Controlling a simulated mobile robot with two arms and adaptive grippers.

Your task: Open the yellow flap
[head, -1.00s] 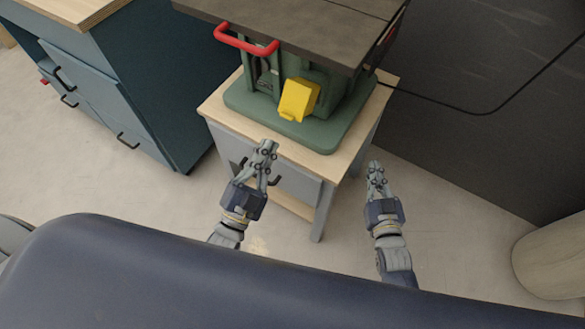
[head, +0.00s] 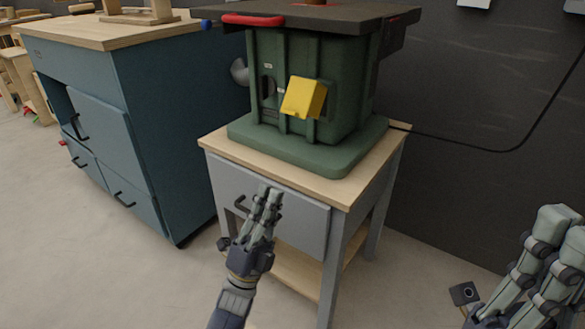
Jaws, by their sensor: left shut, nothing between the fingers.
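The yellow flap (head: 304,98) sits on the front of a green machine (head: 330,70) and sticks out at a tilt. Whether it is open or shut is hard to tell. My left gripper (head: 268,196) is shut and empty, below and left of the flap, in front of the grey drawer front. It is apart from the flap. My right gripper (head: 556,228) is large at the right edge, partly cut off, well away from the flap. I cannot tell whether its fingers are open or shut.
The machine stands on a wooden-topped stand (head: 222,142) with a grey drawer (head: 300,215). A red bar (head: 252,20) runs along the machine's dark table edge. A blue cabinet (head: 130,110) stands at left. A black cable (head: 480,148) hangs at right.

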